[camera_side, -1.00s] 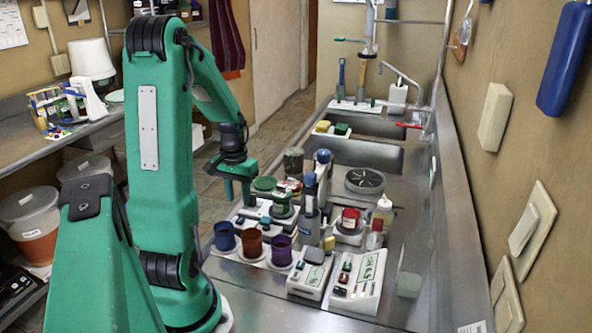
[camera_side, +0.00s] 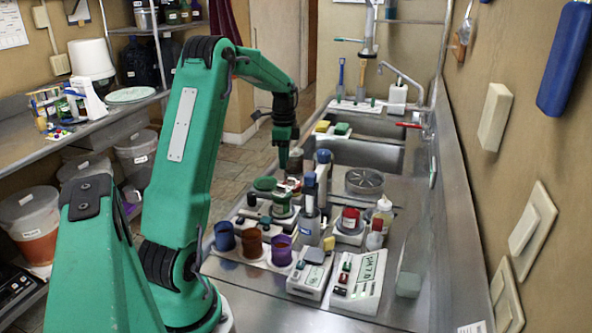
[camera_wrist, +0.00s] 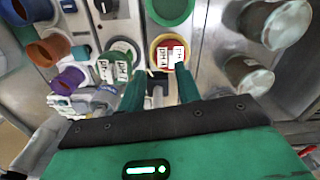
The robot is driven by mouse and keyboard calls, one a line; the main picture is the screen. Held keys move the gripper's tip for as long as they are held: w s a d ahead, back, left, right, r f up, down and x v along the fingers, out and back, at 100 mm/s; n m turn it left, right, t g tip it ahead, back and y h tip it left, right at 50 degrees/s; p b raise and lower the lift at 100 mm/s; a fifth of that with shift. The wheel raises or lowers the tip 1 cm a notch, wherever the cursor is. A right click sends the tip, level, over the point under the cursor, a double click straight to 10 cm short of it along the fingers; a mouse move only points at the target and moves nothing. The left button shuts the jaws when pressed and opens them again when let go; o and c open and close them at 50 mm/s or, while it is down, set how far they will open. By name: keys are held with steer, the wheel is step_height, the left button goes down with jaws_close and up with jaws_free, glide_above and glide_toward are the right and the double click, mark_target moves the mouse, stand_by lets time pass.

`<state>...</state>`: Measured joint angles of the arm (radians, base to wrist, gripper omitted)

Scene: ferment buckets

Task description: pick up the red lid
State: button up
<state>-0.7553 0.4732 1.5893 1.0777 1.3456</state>
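A red lid (camera_wrist: 179,55) with a yellow rim and white pH labels on top shows in the wrist view, just ahead of my fingertips. In the side view a small red and white patch, which seems to be this lid (camera_side: 293,184), sits among the jars and is partly hidden. My gripper (camera_wrist: 160,80) is open, its two green fingers apart with nothing held. In the side view my gripper (camera_side: 284,163) points down above that jar group, apart from it. A second red-topped jar (camera_side: 350,215) stands farther right.
Green-topped jars (camera_side: 265,184) (camera_wrist: 120,50) stand close beside the red lid. Grey jars (camera_wrist: 272,22) are on its other side in the wrist view. Blue, brown and purple cups (camera_side: 282,250) stand in front. Bottles (camera_side: 309,195) and meters (camera_side: 358,280) crowd the right.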

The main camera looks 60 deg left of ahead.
mark_target(292, 183)
steer(key=shift+w+r+m, duration=0.2)
steer(key=shift+w+m, duration=0.35)
steer(key=shift+w, duration=0.05)
steer(key=shift+w+r+m, duration=0.15)
steer(key=shift+w+m, duration=0.4)
steer(key=shift+a+f, duration=0.15)
steer(key=shift+f, duration=3.8)
jaws_close()
